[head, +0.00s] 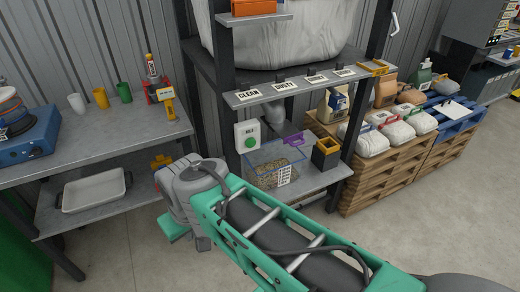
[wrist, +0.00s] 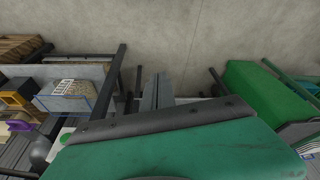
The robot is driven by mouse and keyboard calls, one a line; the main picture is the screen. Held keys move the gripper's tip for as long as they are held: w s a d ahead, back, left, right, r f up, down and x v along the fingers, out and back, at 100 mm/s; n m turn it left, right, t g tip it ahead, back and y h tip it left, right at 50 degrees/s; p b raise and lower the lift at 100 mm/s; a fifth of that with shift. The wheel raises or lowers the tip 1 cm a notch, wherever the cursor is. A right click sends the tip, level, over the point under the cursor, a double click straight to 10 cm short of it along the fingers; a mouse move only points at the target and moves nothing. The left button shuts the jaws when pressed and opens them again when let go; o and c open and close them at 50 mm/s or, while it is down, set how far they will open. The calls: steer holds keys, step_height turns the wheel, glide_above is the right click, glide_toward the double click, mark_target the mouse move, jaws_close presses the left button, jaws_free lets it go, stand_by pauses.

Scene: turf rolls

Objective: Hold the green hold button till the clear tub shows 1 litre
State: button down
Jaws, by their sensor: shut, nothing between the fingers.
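The green hold button (head: 250,142) sits on a white box fixed to the dark post of the hopper stand. In the wrist view, part of the button (wrist: 66,138) shows at the lower left. The clear tub (head: 262,158) stands on the low shelf under the hopper spout and holds tan grains. It also shows in the wrist view (wrist: 44,104). Its white label is too small to read. My gripper (wrist: 158,78) is shut and empty, pointing at the floor, apart from button and tub. In the head view its fingers are hidden.
A purple piece (head: 294,139) is at the tub's back edge, and a yellow-and-black box (head: 326,153) stands right of it. A grey bench (head: 90,138) is at left with cups and a white tray (head: 94,190) below. Bagged pallets (head: 385,175) stand at right.

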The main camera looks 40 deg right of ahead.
steer(key=w+d+f+m+t+y+b, duration=0.3)
steer(key=w+d+f+m+t+b, duration=0.3)
steer(key=w+d+f+m+b, duration=0.45)
steer(key=s+d+r+m+t+h+b, duration=0.1)
steer(key=s+d+m+t+h, duration=0.1)
steer(key=d, duration=0.5)
steer(key=s+d+r+m+t+h+b, duration=0.1)
steer(key=s+d+m+t+h, duration=0.1)
steer(key=d+m, duration=0.3)
steer(key=s+d+r+m+t+h+b, duration=0.1)
steer(key=d+m+t+h, duration=0.3)
steer(key=d, duration=0.6)
steer(key=shift+s+r, duration=0.55)
steer(key=shift+s, duration=0.35)
